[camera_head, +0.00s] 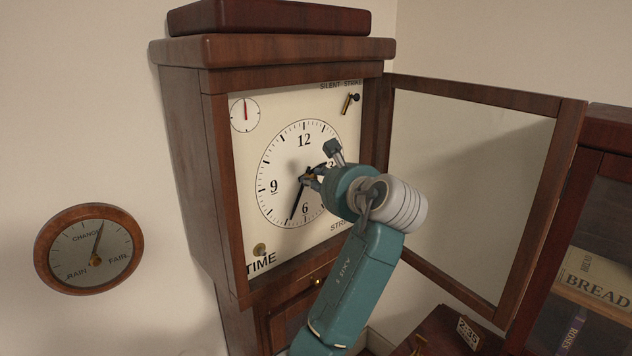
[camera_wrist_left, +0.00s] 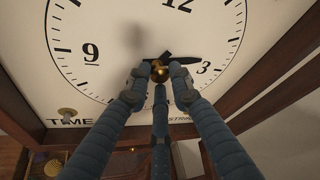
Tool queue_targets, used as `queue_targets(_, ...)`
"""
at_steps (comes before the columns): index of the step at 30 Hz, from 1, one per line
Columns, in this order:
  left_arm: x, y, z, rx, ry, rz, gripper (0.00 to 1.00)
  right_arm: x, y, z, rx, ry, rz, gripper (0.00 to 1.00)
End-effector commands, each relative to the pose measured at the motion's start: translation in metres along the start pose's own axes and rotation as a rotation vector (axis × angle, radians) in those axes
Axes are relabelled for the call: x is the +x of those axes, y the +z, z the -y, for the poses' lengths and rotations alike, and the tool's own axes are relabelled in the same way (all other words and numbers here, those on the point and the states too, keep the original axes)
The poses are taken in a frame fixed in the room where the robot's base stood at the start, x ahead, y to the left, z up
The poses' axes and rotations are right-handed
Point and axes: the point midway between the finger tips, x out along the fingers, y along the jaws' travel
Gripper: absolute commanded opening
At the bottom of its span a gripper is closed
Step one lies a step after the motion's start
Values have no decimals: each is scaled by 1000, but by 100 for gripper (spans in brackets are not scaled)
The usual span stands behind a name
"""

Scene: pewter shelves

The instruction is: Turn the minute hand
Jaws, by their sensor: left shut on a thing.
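The white clock face (camera_head: 272,153) stands in an upright wooden case, and its glass door is swung open to the right. A long black hand (camera_head: 297,204), which looks like the minute hand, points between 6 and 7. A shorter black hand (camera_wrist_left: 190,60) points right, near the 3. My left gripper (camera_head: 309,178) is at the middle of the dial. In the left wrist view its fingers (camera_wrist_left: 158,78) are closed around a brass knob (camera_wrist_left: 158,70) at the hands' centre. The fingers hide the lower dial there. My right gripper is not in view.
The open glass door (camera_head: 572,150) stands right of my arm. A small lever (camera_head: 350,101) and a round knob (camera_head: 259,249) sit on the dial plate. A barometer (camera_head: 90,250) hangs at left. A bookcase (camera_head: 612,130) stands at far right.

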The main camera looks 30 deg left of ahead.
Motion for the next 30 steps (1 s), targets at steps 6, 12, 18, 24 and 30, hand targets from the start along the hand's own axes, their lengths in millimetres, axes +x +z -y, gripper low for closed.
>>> queue_targets(6, -1, -1, 2, -1, -5, -3, 39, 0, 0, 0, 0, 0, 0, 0)
queue_targets(12, -1, -1, 0, -1, -2, -2, 39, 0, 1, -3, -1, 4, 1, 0)
queue_targets(18, -18, -2, 1, -1, -4, -4, 39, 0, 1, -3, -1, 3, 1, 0)
queue_targets(24, -61, -3, 2, -1, -5, -6, 39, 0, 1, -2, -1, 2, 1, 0)
queue_targets(30, -99, -3, 2, 0, -4, -6, 39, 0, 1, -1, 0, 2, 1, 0)
